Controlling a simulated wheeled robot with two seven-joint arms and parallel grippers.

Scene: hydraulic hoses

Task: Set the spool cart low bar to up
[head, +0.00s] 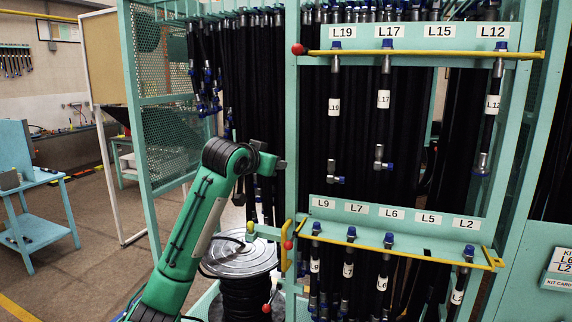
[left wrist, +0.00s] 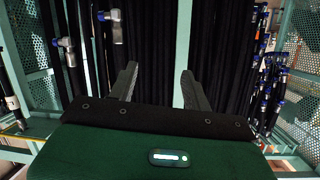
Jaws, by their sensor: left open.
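The teal hose rack has a lower yellow bar (head: 400,253) running in front of the hoses under the labels L9, L7, L6, L5 and L2. A red knob (head: 288,244) and a short upright yellow piece sit near its left end. I cannot tell if they are one part with the bar. My left gripper (head: 277,163) is above and left of this bar, apart from it. In the left wrist view its two fingers (left wrist: 156,85) are spread and empty, facing dark hoses. My right gripper is not in view.
An upper yellow bar (head: 430,53) with a red knob (head: 297,49) crosses under labels L19 to L12. A metal-topped spool (head: 241,258) stands below my left forearm. Hanging hoses (head: 240,80) crowd behind the gripper. Open floor (head: 85,260) lies at left.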

